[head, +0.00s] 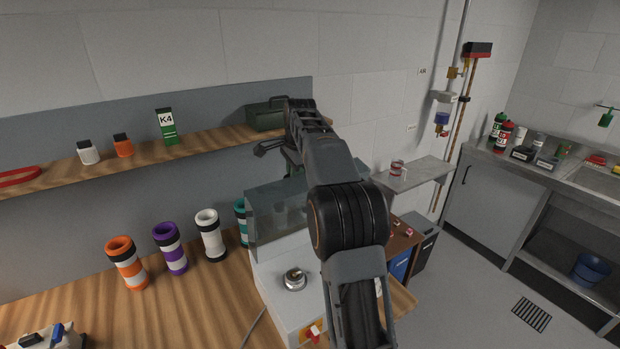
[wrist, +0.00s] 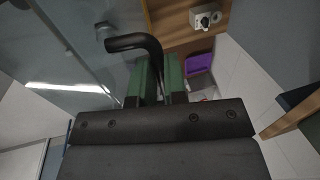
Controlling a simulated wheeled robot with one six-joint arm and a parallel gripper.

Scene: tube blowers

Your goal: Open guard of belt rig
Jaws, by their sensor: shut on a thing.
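The belt rig is a white machine (head: 280,264) on the wooden bench, with a clear guard (head: 275,222) over its upper part. My arm reaches over it and hides its right side. In the wrist view, my gripper's green fingers (wrist: 160,80) are shut on the black guard handle (wrist: 130,42), a bent bar beside the clear guard panel (wrist: 75,45). The handle's lower part is partly hidden by my gripper. In the head view my gripper is mostly hidden behind my own arm. I cannot tell how far the guard is raised.
Several striped tubes (head: 168,247) stand on the bench left of the rig. A wooden shelf (head: 210,136) with small bottles and a green K4 box (head: 166,127) runs behind. A grey wall shelf (head: 420,174) is to the right. Open floor (head: 460,300) lies at the right.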

